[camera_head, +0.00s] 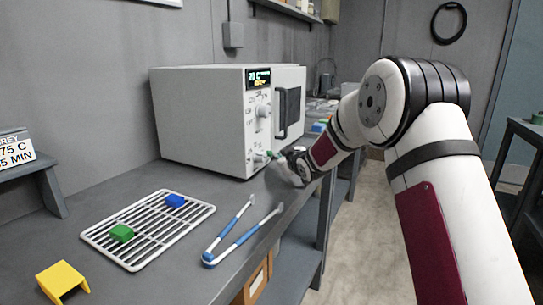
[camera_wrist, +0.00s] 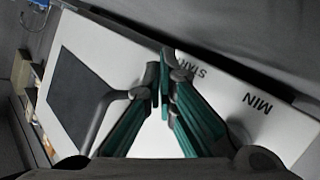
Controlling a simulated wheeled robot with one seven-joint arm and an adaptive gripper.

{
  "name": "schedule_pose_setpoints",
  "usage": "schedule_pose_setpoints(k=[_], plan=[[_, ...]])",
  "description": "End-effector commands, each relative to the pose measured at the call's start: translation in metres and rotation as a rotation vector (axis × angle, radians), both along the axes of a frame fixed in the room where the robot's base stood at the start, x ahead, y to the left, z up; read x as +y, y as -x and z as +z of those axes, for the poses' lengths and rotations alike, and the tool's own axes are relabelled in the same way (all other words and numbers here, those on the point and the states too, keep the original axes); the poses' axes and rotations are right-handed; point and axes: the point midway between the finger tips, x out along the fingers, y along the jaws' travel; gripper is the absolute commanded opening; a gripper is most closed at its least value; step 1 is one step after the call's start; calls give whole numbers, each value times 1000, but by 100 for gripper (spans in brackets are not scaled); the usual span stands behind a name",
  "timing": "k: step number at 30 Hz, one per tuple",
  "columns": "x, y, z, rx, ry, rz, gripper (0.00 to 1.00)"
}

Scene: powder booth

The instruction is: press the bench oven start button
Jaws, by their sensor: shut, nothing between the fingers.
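The bench oven (camera_head: 205,115) is a white box on the grey bench, with a lit display (camera_head: 258,77), a column of knobs, and a dark-windowed door (camera_head: 289,110) on its front. My gripper (camera_head: 272,155) is at the lower part of the control panel, fingers pointing at it. In the wrist view my gripper (camera_wrist: 166,80) has its green-padded fingers together, with nothing between them. Its tips are at the oven's panel (camera_wrist: 225,85), beside the printed START label (camera_wrist: 190,68). The start button itself is hidden behind the fingers; I cannot tell whether they touch it.
The door handle (camera_wrist: 105,110) is left of the fingers in the wrist view.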

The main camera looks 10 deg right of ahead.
Motion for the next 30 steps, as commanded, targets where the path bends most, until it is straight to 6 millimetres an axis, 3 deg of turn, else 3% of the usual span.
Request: schedule_pose_setpoints(k=[30], plan=[[8, -6, 1, -2, -1, 1, 0]])
